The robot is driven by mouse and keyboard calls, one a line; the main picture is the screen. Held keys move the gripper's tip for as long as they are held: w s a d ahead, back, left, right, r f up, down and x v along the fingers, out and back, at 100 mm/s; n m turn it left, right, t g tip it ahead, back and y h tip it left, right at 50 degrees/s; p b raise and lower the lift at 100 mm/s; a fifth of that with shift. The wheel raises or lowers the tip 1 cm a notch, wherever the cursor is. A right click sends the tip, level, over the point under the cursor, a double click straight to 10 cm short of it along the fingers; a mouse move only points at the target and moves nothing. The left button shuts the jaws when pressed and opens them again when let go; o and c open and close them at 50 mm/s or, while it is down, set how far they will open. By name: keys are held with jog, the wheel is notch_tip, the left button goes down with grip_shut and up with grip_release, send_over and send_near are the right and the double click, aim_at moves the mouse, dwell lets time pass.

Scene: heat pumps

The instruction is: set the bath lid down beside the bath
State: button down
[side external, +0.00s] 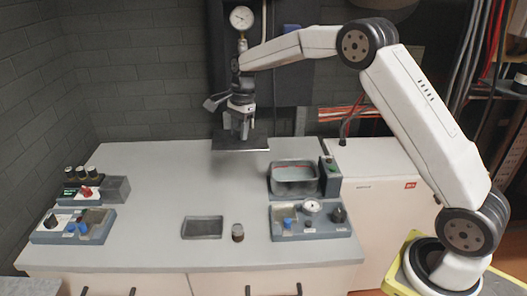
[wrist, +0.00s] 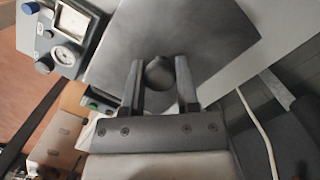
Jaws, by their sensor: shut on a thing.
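The bath lid (side external: 240,144) is a flat, dark square plate with a round knob. My gripper (side external: 241,130) points down and is shut on the knob, holding the plate about level over the rear middle of the bench. In the wrist view the gripper (wrist: 159,92) has a finger on each side of the knob, and the lid (wrist: 205,35) spreads out beyond it. The bath (side external: 294,190) is the open grey tub with a red line inside, to the right and nearer the camera. The side view does not clearly show the gap between lid and bench.
A panel with a gauge and knobs (side external: 311,222) stands in front of the bath. A dark tray (side external: 203,228) and small jar (side external: 238,232) sit at the bench front. Control units (side external: 75,226) stand at the left. The bench middle (side external: 165,180) is clear.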

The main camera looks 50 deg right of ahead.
notch_tip(320, 180, down, 12)
jog(key=shift+f, duration=0.2)
jog(key=shift+f, duration=0.1)
jog(key=shift+f, duration=1.65)
jog(key=shift+f, duration=1.2)
jog(key=shift+c, duration=1.3)
grip_release()
notch_tip(320, 180, up, 8)
jog(key=d, duration=0.1)
jog(key=shift+f, duration=0.15)
jog(key=shift+d, duration=0.1)
